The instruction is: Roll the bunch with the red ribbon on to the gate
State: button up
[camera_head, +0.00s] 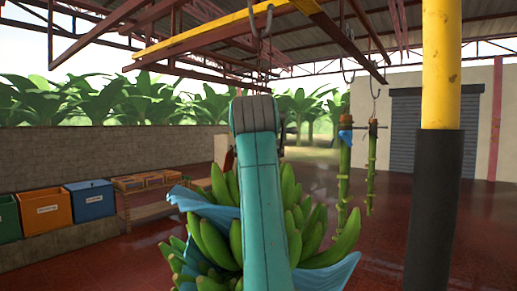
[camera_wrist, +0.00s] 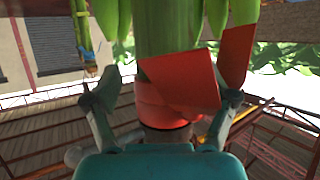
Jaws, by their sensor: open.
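The bunch with the red ribbon is a large hanging bunch of green bananas (camera_head: 215,240), seen in the head view behind my teal arm, with blue sheeting hanging from it. In the wrist view its thick green stem (camera_wrist: 165,35) has the red ribbon (camera_wrist: 180,80) wrapped round it, with loose tails. My gripper (camera_wrist: 166,97) is open, one finger on each side of the ribboned stem; I cannot tell whether they touch it. In the head view my arm hides the gripper and the stem. I cannot tell which overhead part is the gate.
A yellow overhead rail (camera_head: 215,32) and a hook (camera_head: 268,22) show above. Two bare stems hang at right, one with a blue ribbon (camera_head: 345,138). A yellow and black post (camera_head: 437,120) stands nearer. Orange (camera_head: 45,210) and blue bins (camera_head: 91,200) line the left wall.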

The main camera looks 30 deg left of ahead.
jog(key=v, duration=0.8)
dwell(0.4)
